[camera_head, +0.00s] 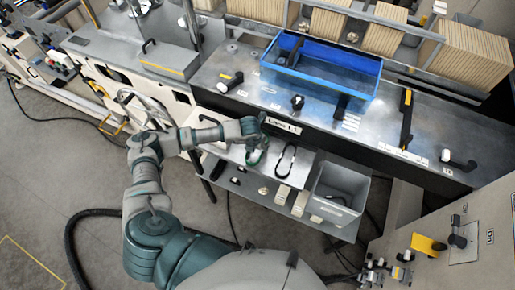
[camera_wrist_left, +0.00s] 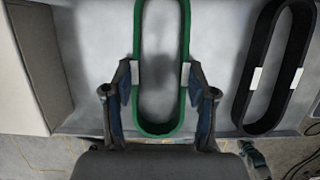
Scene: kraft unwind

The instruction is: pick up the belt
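A green loop-shaped belt (camera_wrist_left: 160,128) with white patches on its sides lies on a grey surface in the left wrist view. In the head view the green belt (camera_head: 256,157) shows just below my left gripper (camera_head: 254,138), partly hidden by it. In the wrist view my left gripper (camera_wrist_left: 160,78) is open, with one finger at each outer side of the green belt; I cannot tell whether they touch it. A black loop-shaped belt (camera_wrist_left: 242,105) lies to the right, apart from the gripper; it also shows in the head view (camera_head: 286,160). My right gripper is not in view.
The belts lie on a low shelf (camera_head: 307,158) below the long metal counter (camera_head: 420,125). A grey bin (camera_head: 338,194) stands right of the shelf. A blue tray (camera_head: 320,70) sits on the counter above. A grey block (camera_wrist_left: 38,60) borders the left in the wrist view.

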